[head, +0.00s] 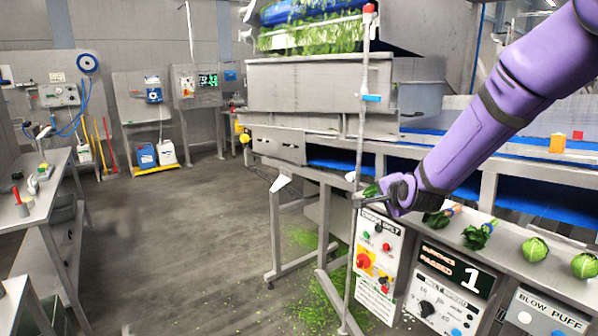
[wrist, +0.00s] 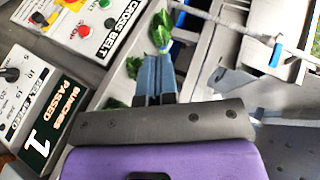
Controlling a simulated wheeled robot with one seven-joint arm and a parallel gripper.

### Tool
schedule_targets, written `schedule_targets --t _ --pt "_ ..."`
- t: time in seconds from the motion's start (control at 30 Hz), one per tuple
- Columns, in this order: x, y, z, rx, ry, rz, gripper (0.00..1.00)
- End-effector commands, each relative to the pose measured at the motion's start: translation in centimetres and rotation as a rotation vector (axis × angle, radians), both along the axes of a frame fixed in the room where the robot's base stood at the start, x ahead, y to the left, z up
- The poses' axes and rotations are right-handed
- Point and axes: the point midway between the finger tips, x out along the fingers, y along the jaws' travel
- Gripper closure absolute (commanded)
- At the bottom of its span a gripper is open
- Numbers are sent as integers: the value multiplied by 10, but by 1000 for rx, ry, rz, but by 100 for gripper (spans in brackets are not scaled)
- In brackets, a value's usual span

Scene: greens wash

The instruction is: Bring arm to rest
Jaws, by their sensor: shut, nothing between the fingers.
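My purple arm (head: 500,105) reaches in from the upper right, down and to the left over the front ledge of the wash machine. My gripper (head: 362,199) is at its end, above the cross belt panel. In the wrist view my gripper's fingers (wrist: 157,58) lie side by side, shut with nothing held between them. A green leafy bunch (wrist: 161,30) shows just beyond the fingertips; I cannot tell whether they touch it.
Leafy bunches (head: 478,234) and round green heads (head: 536,249) lie along the ledge (head: 512,262). A thin upright pipe (head: 363,100) stands close to my gripper. The control panel (head: 378,255) is below. Open floor (head: 180,235) lies left, beside a workbench (head: 45,190).

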Motion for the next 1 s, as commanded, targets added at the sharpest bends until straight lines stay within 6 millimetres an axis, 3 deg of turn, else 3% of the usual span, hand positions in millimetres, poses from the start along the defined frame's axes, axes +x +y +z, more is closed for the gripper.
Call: schedule_targets --t 0.1,0.27,0.5,0.8,1.0 --pt "-28 -6 31 -124 36 63 100" --pt "-70 -16 63 -284 99 149 100" --pt "-143 -33 101 -497 196 280 100" --pt "-247 -55 132 -714 319 462 100" --pt "-321 -68 139 -824 395 601 100"
